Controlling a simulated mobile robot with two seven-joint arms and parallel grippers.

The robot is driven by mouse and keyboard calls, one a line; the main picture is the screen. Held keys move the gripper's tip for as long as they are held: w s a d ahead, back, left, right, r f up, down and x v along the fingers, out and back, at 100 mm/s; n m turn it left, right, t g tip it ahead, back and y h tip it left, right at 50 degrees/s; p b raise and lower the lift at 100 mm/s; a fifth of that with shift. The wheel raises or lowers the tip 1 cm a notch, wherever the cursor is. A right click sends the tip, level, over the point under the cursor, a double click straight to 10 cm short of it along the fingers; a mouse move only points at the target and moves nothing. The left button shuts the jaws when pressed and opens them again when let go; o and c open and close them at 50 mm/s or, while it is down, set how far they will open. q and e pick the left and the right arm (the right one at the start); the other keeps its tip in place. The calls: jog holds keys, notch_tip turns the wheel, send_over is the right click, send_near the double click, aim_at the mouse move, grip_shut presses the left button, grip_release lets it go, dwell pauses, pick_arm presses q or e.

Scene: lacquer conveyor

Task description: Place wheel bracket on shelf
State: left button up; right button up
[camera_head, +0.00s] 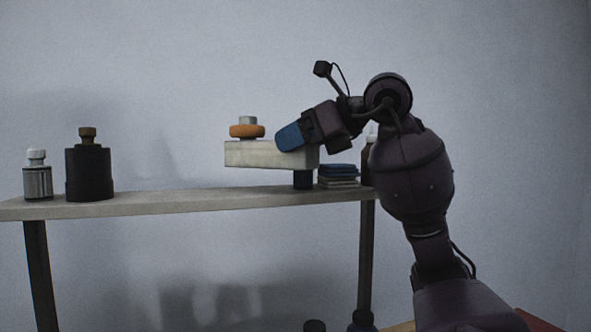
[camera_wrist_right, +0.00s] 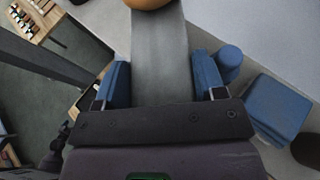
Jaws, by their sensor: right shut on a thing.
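The wheel bracket (camera_head: 252,154) is a pale grey bar with an orange wheel (camera_head: 247,131) and a grey nut on top of its left end. It is level above the right part of the shelf (camera_head: 130,208). My right gripper (camera_head: 289,138) is shut on the bar near its right end. In the right wrist view the bar (camera_wrist_right: 160,50) runs between the blue fingertips (camera_wrist_right: 161,84), with part of the wheel (camera_wrist_right: 147,3) at the top edge. A dark blue cylinder (camera_head: 303,180) shows below the bar; I cannot tell whether they touch. My left gripper is out of view.
A blue-topped stack (camera_head: 338,171) sits on the shelf just right of the cylinder. A dark bottle (camera_head: 368,165) stands behind my arm. A black bottle (camera_head: 88,172) and a silver bottle (camera_head: 37,180) stand at the left. The shelf's middle is clear.

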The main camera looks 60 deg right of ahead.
aim_at(314, 160)
jog(key=shift+f+b, duration=0.3)
jog(key=shift+f, duration=1.9)
jog(key=shift+s, duration=0.1)
jog(key=shift+f, duration=0.1)
jog(key=o, duration=1)
